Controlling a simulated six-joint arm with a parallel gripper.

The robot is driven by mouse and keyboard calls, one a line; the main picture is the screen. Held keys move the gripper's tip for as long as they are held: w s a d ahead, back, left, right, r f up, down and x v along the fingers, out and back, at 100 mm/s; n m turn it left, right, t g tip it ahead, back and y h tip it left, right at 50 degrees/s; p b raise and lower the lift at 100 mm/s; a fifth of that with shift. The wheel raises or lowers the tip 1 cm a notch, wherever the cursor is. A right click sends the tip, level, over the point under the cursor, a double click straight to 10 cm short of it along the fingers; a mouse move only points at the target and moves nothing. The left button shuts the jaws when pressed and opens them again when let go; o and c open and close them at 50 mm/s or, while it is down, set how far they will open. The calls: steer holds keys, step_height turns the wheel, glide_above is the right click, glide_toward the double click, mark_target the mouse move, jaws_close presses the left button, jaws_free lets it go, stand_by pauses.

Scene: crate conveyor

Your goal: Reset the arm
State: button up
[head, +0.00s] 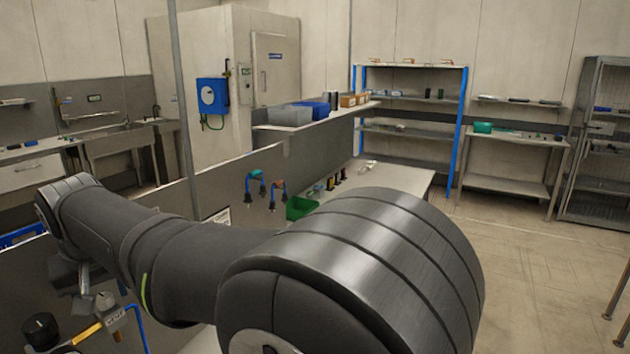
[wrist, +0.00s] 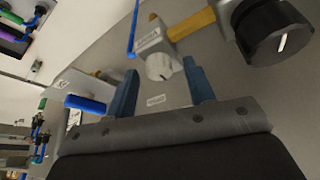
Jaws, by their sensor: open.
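My arm crosses the head view from the lower middle to the far left, its near joint large in front. Beyond the fingers is a grey panel (wrist: 235,95) with a small white knob (wrist: 162,66) and a larger black knob (wrist: 275,35). I cannot tell how far the fingertips are from the panel. In the head view the gripper's fingers cannot be made out.
A grey partition (head: 235,180) stands behind my arm, with a pole (head: 182,100) rising beside it. A work table (head: 405,178) with a green bin (head: 300,208) lies beyond. A blue-framed shelf (head: 410,131) stands at the back. Open floor (head: 530,270) lies to the right.

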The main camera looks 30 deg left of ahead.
steer(key=shift+s+m+t+h, duration=0.1)
steer(key=shift+m+t+h, duration=0.45)
steer(key=shift+m, duration=1.45)
steer(key=o, duration=1.1)
steer(key=w+d+r+m, duration=0.3)
steer(key=w+r+m, duration=0.25)
steer(key=r, duration=0.35)
steer(key=w+d+r+m, duration=0.3)
steer(key=w+r+m, duration=0.25)
steer(key=r, duration=0.25)
steer(key=shift+n+y, duration=0.3)
steer(key=shift+y, duration=0.05)
steer(key=x, duration=0.9)
steer(key=shift+s+a+f, duration=0.1)
steer(key=shift+f, duration=0.05)
steer(key=v, duration=1)
steer(key=shift+w, duration=0.2)
